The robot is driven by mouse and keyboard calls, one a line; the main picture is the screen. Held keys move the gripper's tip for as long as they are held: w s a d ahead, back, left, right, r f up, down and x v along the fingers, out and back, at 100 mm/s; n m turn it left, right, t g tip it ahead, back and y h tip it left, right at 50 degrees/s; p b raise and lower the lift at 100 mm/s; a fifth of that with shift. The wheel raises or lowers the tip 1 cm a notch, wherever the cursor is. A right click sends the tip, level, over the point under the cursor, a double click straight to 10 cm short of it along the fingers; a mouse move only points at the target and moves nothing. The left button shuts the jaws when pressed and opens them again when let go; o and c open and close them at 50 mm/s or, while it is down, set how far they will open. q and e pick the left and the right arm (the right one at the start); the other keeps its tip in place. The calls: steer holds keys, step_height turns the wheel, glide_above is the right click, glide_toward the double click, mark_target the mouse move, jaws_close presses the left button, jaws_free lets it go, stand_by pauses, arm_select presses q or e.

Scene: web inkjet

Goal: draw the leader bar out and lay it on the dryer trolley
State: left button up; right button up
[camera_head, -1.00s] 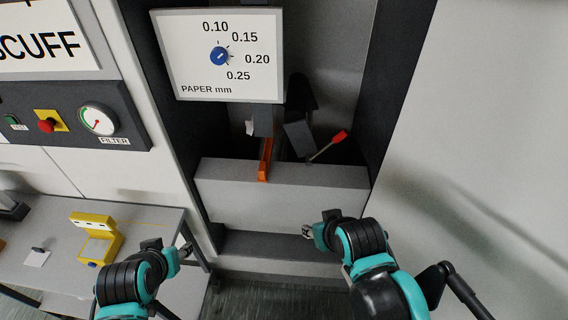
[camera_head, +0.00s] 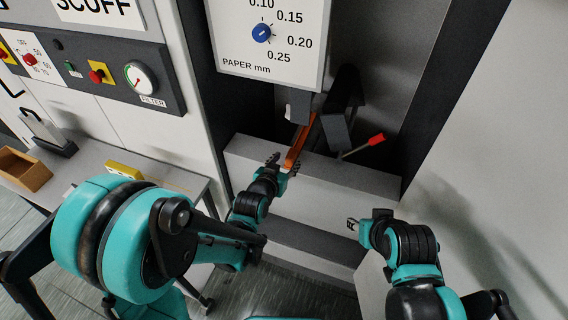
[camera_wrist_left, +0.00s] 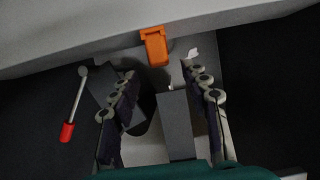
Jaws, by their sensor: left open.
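The orange bar (camera_head: 299,143), which I take to be the leader bar, slants out of the dark recess over the grey ledge. My left gripper (camera_head: 283,164) is open at the bar's near end. In the left wrist view, the orange bar end (camera_wrist_left: 155,46) shows just past the spread fingers (camera_wrist_left: 160,70), nothing gripped. My right gripper (camera_head: 352,225) is in front of the ledge, lower right, away from the bar; its jaw state is unclear. A grey table (camera_head: 90,158) at left may be the dryer trolley; my left arm hides much of it.
A red-handled tool (camera_head: 363,146) leans in the recess right of the bar; the grey ledge (camera_head: 340,188) runs below. The paper dial panel (camera_head: 272,55) hangs above. A yellow device (camera_head: 124,170) and wooden box (camera_head: 24,169) are at left.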

mark_target(290, 156)
arm_select(q)
steer(key=b+x, duration=0.1)
steer(key=x, duration=0.5)
steer(key=shift+w+f+b, duration=0.15)
steer(key=shift+w+b, duration=0.15)
steer(key=shift+s, duration=0.1)
jaws_close()
